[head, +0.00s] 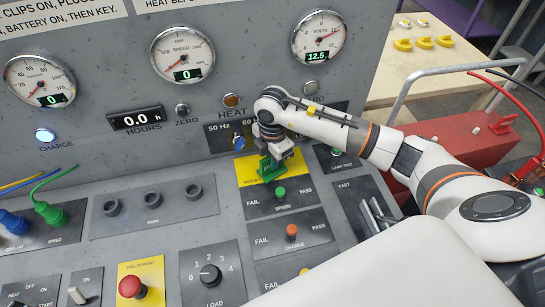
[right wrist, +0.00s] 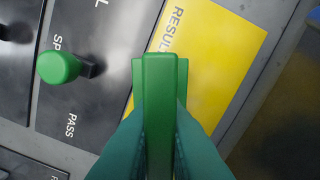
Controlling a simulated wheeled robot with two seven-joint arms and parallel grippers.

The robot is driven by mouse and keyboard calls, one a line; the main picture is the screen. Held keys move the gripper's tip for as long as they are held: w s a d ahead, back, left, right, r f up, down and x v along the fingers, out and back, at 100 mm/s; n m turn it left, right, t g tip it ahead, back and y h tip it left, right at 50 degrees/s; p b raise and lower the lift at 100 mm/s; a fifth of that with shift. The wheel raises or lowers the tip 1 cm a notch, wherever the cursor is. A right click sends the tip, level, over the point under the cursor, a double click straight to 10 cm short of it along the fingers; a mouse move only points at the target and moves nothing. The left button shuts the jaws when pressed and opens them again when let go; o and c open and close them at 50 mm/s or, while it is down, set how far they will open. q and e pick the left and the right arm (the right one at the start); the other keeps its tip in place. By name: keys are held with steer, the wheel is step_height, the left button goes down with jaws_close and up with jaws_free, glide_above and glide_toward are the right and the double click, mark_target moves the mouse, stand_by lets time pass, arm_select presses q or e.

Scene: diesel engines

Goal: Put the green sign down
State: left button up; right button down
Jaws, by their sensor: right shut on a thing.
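My right gripper (head: 274,150) is shut on the green sign (head: 271,169) and points down at the sloping control panel. The sign is over the yellow RESULT plate (head: 245,175); whether it touches the plate, I cannot tell. In the right wrist view the sign (right wrist: 160,75) stands edge-on between the two fingers of the gripper (right wrist: 160,120), and the yellow plate (right wrist: 220,65) lies behind it. The fingers hide the sign's lower part. My left gripper is out of view.
A green SPEED toggle (head: 280,193) sits just below the plate, with an orange CHARGE toggle (head: 291,231) further down. Gauges and a HEAT lamp (head: 232,100) are on the upright panel behind. Red and black cables (head: 519,172) hang at the right.

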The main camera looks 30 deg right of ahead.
steer(key=shift+f, duration=0.1)
steer(key=c, duration=1.9)
jaws_free()
steer(key=shift+f, duration=0.1)
steer(key=shift+c, duration=0.2)
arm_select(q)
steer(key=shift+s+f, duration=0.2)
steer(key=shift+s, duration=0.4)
arm_select(e)
steer(key=o, duration=0.4)
steer(key=shift+o, duration=0.2)
